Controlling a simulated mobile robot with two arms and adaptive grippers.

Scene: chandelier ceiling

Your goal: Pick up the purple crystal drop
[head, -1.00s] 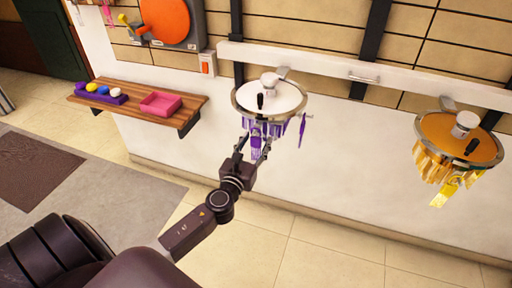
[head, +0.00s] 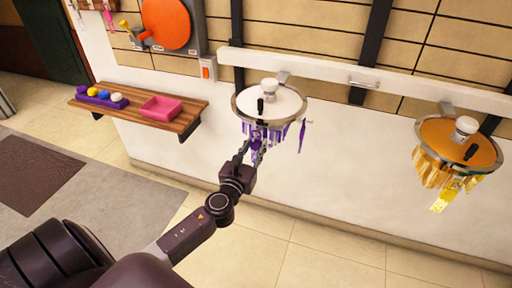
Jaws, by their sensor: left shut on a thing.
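The purple crystal drop (head: 256,141) hangs low at the front of a round chandelier (head: 271,103) with a white top, a metal rim and a fringe of purple crystals. My left gripper (head: 253,150) reaches up from below and is shut on the drop, just under the fringe. The fingers partly hide the drop, and I cannot tell whether it is still attached. Another purple piece (head: 302,136) hangs apart at the chandelier's right side. My right gripper is not in view.
A second chandelier (head: 458,142) with an amber top and yellow crystals hangs at the right. A wooden shelf (head: 185,118) on the left wall holds a pink tray (head: 161,108) and a purple holder (head: 98,101) with coloured balls. The white wall is close behind; the floor below is clear.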

